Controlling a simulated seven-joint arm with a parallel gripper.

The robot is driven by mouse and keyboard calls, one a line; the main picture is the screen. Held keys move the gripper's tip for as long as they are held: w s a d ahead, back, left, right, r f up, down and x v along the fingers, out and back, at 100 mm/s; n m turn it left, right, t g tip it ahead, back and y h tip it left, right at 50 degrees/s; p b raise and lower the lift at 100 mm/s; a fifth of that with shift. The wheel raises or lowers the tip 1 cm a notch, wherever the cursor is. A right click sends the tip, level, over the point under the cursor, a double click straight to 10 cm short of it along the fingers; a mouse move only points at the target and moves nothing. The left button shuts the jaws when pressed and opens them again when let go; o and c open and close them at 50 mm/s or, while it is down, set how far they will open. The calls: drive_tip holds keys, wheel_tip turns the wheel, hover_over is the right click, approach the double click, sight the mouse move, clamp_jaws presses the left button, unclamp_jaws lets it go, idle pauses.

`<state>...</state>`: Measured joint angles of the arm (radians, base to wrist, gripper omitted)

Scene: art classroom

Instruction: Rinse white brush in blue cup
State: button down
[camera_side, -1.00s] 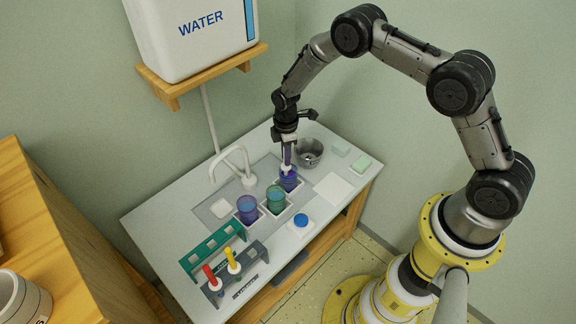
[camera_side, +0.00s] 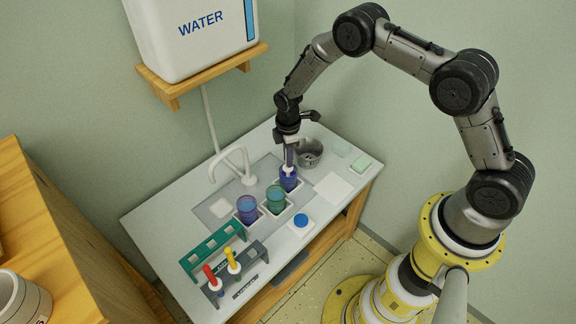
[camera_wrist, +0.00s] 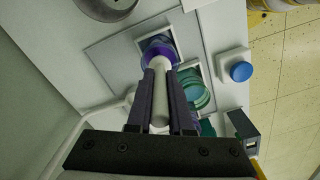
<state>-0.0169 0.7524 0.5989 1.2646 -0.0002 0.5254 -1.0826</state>
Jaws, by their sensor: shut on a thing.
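My gripper (camera_side: 290,161) points down and is shut on the white brush (camera_wrist: 160,88), with a finger on each side of its pale handle in the wrist view. The brush stands over the far right cup (camera_side: 289,182), and its lower end is at or inside the mouth; the bristles are hidden. That cup looks blue-violet and also shows in the wrist view (camera_wrist: 157,45). A green cup (camera_side: 276,202) stands beside it. Another blue-violet cup (camera_side: 247,213) is at the left end of the row. The exact shades of the two blue-violet cups are hard to tell apart.
A faucet (camera_side: 235,165) stands behind the cups. A grey metal pot (camera_side: 310,153) is close right of my gripper. A green rack (camera_side: 212,243) and a grey rack with red and yellow brushes (camera_side: 232,262) stand front left. A blue button (camera_side: 301,220) is in front.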

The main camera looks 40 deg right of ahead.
drive_tip(key=shift+r, duration=4.4)
